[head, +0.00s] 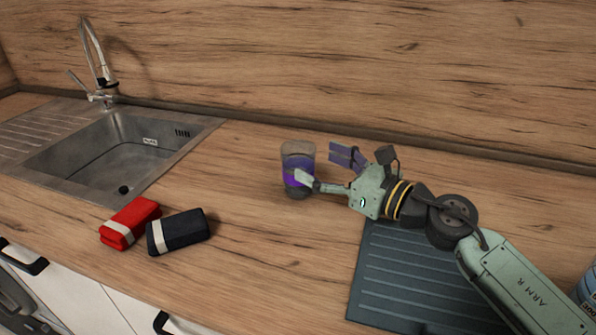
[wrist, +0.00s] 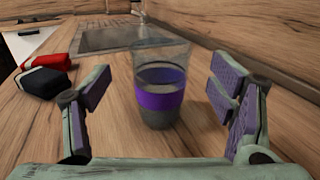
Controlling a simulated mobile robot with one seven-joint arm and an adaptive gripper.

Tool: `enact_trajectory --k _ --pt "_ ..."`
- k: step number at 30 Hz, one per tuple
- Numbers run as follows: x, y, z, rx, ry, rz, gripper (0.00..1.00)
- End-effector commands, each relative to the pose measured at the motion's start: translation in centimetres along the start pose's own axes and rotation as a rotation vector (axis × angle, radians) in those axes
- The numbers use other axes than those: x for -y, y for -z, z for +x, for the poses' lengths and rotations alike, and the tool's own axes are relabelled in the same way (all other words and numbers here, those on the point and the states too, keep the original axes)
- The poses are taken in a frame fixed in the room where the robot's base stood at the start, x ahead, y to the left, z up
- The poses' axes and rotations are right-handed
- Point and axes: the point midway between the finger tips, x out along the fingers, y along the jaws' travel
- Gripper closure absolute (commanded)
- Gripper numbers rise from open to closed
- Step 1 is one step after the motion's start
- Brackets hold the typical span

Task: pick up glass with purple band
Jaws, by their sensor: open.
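The glass with the purple band (head: 298,170) stands upright on the wooden counter, left of my gripper (head: 328,172) in the head view. It is clear at the top and grey at the bottom. In the wrist view the glass (wrist: 160,98) stands ahead, roughly midway between the two fingers of my gripper (wrist: 162,95). My gripper is open, with the fingers spread wide on either side. In the head view the nearer finger overlaps the glass's lower right part; I cannot tell whether it touches.
A red bundle (head: 131,222) and a black bundle (head: 178,232) with pale bands lie at the left front. A steel sink (head: 118,150) with a tap (head: 100,70) is behind them. A dark ribbed mat (head: 415,275) lies under my arm. The wooden splashback (head: 330,60) rises behind.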

Motion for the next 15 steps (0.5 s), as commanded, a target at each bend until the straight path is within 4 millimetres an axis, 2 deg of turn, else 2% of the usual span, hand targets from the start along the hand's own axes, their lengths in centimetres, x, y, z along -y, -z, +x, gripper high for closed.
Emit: enact_trajectory --k 9,15 --pt "-0.1 -0.4 4.9 -0.001 -0.004 0.001 0.23" --pt "0.0 0.0 6.1 -0.001 0.0 -0.001 0.23"
